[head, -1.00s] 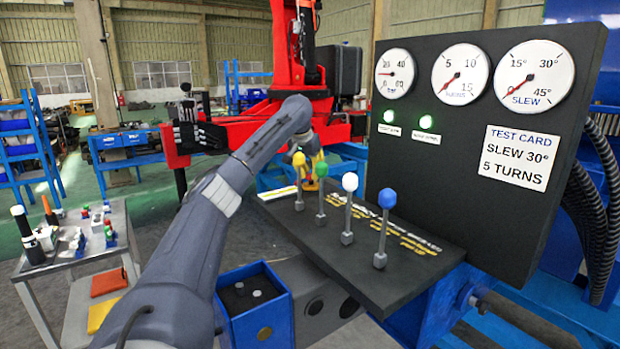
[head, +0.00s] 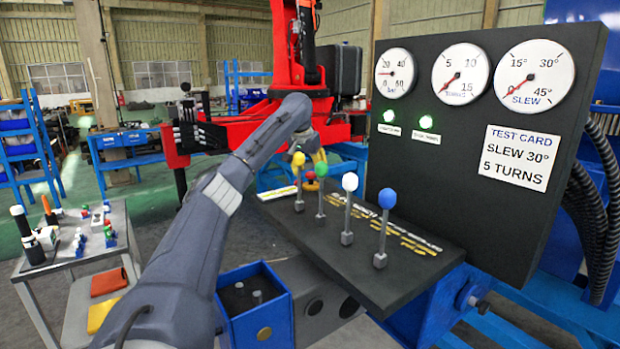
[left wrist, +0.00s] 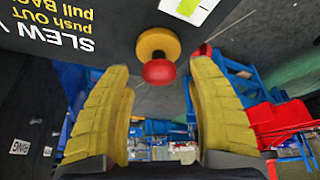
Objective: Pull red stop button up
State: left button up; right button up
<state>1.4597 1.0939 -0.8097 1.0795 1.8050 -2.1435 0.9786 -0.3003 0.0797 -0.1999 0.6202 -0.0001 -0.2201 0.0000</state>
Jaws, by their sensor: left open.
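The red stop button (head: 310,175) sits on a round yellow base (head: 311,185) at the far end of the dark lever console. In the left wrist view, the red knob (left wrist: 159,72) and its yellow base (left wrist: 158,42) appear between the tips of my left gripper (left wrist: 160,78). The two yellow fingers are open, one on each side of the knob, with gaps visible. In the head view my left gripper (head: 319,155) is just above and behind the button, partly hidden by its own arm. My right gripper is in neither view.
Levers with yellow (head: 299,159), green (head: 321,170), white (head: 350,182) and blue (head: 387,199) knobs stand beside the button. A tall gauge panel (head: 430,170) rises behind the console. A blue open box (head: 262,327) is at the front.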

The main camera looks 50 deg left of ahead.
aim_at(310, 173)
pick_arm(q)
jog(key=shift+r, duration=3.35)
